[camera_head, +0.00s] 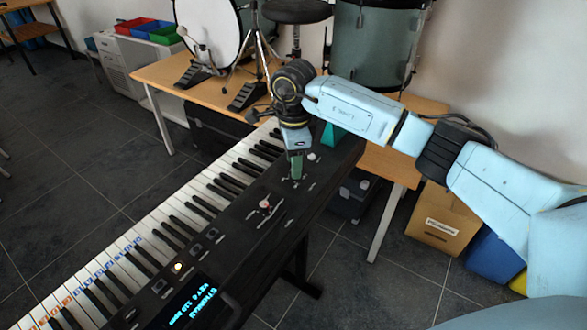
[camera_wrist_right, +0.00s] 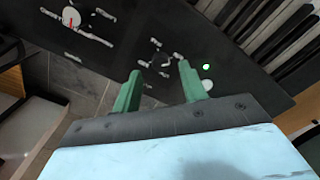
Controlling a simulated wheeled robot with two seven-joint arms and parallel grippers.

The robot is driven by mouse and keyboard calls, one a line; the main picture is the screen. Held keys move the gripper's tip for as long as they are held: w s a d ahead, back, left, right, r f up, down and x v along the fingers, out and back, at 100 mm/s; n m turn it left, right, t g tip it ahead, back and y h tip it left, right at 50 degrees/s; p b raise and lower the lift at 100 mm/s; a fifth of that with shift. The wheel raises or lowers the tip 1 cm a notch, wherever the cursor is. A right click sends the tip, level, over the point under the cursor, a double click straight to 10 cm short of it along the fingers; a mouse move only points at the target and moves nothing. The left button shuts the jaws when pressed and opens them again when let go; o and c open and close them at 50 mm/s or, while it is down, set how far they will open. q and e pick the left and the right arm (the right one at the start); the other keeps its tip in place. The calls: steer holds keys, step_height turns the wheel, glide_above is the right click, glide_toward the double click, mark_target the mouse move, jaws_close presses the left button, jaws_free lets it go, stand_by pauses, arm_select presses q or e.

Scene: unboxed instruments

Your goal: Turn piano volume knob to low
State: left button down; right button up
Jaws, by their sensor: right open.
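The black keyboard piano (camera_head: 232,240) runs diagonally across the head view, with white-marked controls on its panel. A white round knob with a red mark (camera_head: 265,203) sits mid-panel; it also shows at the top left of the right wrist view (camera_wrist_right: 70,17). A smaller white knob (camera_head: 312,156) is near the far end. I cannot read which knob is volume. My right gripper (camera_head: 296,176) points down over the far panel, its green fingers apart and empty. In the wrist view, a dark round control with white markings (camera_wrist_right: 160,58) lies just beyond the fingertips. My left gripper is not in view.
A wooden table (camera_head: 160,76) with a drum kit stands behind. A cardboard box (camera_head: 440,218) is on the floor at right. The air above the near panel is clear.

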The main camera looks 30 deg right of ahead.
step_height(320, 180, down, 2)
steer(key=shift+f, duration=0.35)
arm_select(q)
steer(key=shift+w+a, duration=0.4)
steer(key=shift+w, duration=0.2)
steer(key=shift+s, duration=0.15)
arm_select(e)
steer(key=shift+c, duration=0.4)
jaws_close()
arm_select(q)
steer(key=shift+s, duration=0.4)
